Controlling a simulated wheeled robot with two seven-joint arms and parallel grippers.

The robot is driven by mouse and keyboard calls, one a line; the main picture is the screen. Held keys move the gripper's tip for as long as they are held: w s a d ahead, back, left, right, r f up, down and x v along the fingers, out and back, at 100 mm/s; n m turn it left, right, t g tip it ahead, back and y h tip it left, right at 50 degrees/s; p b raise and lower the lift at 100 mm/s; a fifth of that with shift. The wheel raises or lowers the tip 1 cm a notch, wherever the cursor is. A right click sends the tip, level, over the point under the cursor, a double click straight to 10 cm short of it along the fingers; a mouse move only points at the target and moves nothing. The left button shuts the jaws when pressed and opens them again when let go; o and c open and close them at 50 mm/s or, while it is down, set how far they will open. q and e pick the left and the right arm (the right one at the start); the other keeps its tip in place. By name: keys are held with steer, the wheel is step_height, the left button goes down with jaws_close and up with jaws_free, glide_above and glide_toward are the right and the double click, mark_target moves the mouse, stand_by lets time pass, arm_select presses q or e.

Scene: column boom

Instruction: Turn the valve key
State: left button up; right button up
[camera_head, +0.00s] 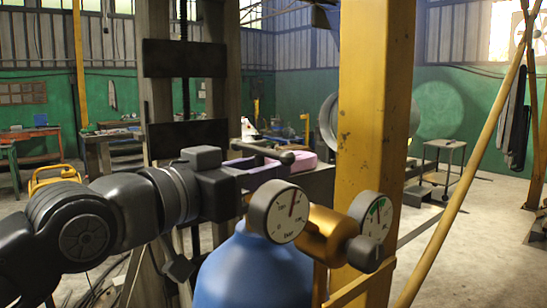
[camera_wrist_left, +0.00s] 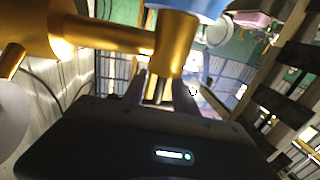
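A blue gas cylinder (camera_head: 255,270) stands upright at the bottom centre of the head view, with brass fittings (camera_head: 322,232) on top. The brass also shows close up in the wrist view (camera_wrist_left: 176,42). My left gripper (camera_wrist_left: 160,92) reaches in from the left beside the cylinder top. Its fingers lie on either side of the brass end; contact is unclear. My right gripper is out of view.
A yellow post (camera_head: 372,100) rises right behind. A pink object (camera_head: 299,161) lies beyond. Open floor is at right.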

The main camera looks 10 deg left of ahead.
arm_select(q)
steer(key=x, duration=0.2)
steer(key=shift+w+d+p, duration=0.15)
steer(key=shift+w+p, duration=0.1)
steer(key=shift+p, duration=0.05)
jaws_close()
stand_by(0.4)
